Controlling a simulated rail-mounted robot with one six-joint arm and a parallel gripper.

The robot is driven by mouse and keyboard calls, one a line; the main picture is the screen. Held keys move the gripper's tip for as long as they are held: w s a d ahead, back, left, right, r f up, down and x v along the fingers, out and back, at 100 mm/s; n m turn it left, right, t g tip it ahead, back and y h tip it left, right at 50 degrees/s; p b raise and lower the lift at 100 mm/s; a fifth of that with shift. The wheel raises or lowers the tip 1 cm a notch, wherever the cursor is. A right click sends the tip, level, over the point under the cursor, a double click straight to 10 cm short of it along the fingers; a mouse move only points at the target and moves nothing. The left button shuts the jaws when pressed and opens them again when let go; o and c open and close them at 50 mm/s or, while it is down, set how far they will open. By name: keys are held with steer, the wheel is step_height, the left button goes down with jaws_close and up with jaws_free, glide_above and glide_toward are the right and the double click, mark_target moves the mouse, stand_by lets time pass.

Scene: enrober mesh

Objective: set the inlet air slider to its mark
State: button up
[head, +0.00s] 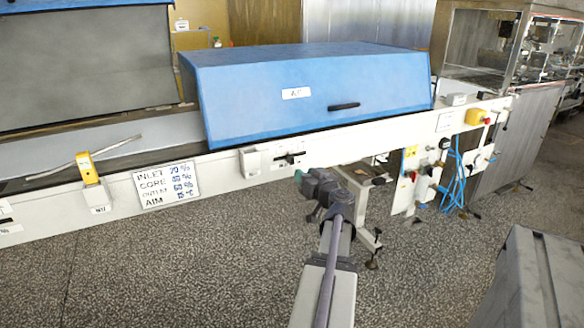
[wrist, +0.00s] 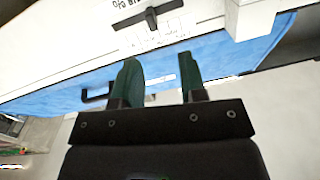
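A black slider (head: 290,157) sits on a pale scale plate on the cream rail below the blue hood. In the wrist view the slider (wrist: 150,16) is at the top, with tick marks beside it and upside-down print with a percent sign. I cannot read whether it is the inlet one. A sign (head: 167,185) on the rail lists INLET 70 %, CORE, OUTLET and AIM values; some digits are blurred. My gripper (head: 312,184) is just in front of the rail, below and right of the slider. Its green fingers (wrist: 163,72) are apart and empty, not touching the slider.
A white box (head: 250,161) juts out directly left of the slider. The blue hood (head: 310,92) with a black handle (head: 344,106) stands above. A yellow clamp (head: 87,168) is farther left. Switches and blue cables (head: 459,180) are at right.

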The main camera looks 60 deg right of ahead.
mark_target(293, 159)
steer(key=shift+n+h, duration=0.5)
steer(key=shift+n, duration=0.1)
steer(key=x, duration=1.1)
steer(key=shift+s+d, duration=0.25)
steer(key=shift+c, duration=0.3)
jaws_close()
